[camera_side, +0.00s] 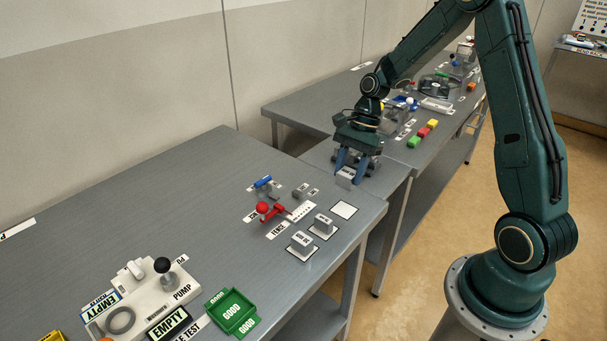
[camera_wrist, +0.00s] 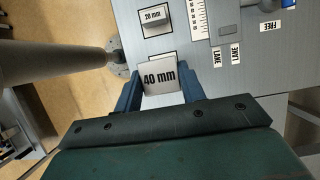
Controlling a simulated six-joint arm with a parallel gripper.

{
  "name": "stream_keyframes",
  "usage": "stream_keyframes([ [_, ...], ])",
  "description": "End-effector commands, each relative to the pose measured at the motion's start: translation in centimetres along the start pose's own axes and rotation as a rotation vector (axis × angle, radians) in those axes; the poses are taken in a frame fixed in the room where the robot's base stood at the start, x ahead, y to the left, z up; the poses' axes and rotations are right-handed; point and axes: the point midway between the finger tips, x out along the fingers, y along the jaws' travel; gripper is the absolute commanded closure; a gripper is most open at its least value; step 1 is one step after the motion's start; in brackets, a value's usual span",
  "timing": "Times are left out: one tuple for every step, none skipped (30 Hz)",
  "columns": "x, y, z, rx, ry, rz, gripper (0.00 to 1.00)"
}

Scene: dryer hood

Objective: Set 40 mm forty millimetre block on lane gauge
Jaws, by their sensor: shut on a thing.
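My gripper (camera_side: 352,168) is shut on the grey 40 mm block (camera_wrist: 160,77), whose label faces the wrist camera. The block (camera_side: 346,177) hangs between the blue fingers, seemingly in the air near the right end of the near table. In the wrist view my gripper (camera_wrist: 160,92) has one finger on each side of it. The lane gauge seems to be the fixture with a white ruled scale (camera_side: 301,211) and a red ball knob (camera_side: 262,208). The scale also shows at the top of the wrist view (camera_wrist: 199,20). The gauge's seat is not clear.
A bare white square (camera_side: 344,210) lies beside two grey blocks (camera_side: 302,243) (camera_side: 323,222) on pads. In the wrist view the 20 mm block (camera_wrist: 154,19) is nearby. A blue handle (camera_side: 263,182) stands behind the knob. A green GOOD tray (camera_side: 232,312) sits at the front.

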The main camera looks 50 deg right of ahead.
Motion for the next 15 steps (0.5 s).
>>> stream_keyframes([
  [-1.3,-0.1,0.5,-0.003,0.002,-0.006,0.87],
  [-1.9,-0.2,0.7,-0.003,0.003,-0.007,0.87],
  [-2.8,-0.1,1.1,-0.003,0.003,-0.006,0.87],
  [-3.4,-0.1,1.3,-0.004,0.003,-0.006,0.87],
  [-4.0,-0.1,1.6,-0.002,0.002,-0.006,0.87],
  [-4.8,-0.1,1.9,-0.003,0.003,-0.006,0.87],
  [-5.3,-0.1,2.1,-0.003,0.002,-0.006,0.87],
  [-5.9,-0.1,2.4,-0.003,0.003,-0.004,0.87],
  [-6.6,-0.1,2.7,-0.003,0.002,-0.006,0.87],
  [-7.0,-0.1,2.9,-0.003,0.002,-0.005,0.87],
  [-7.5,-0.1,3.0,-0.002,0.001,-0.005,0.87],
  [-8.0,-0.1,3.3,-0.003,0.002,-0.003,0.87],
  [-8.4,-0.1,3.4,-0.002,0.002,-0.004,0.87],
  [-8.8,-0.1,3.6,-0.003,0.001,-0.004,0.87],
  [-9.2,-0.1,3.8,-0.001,0.0,-0.003,0.87],
])
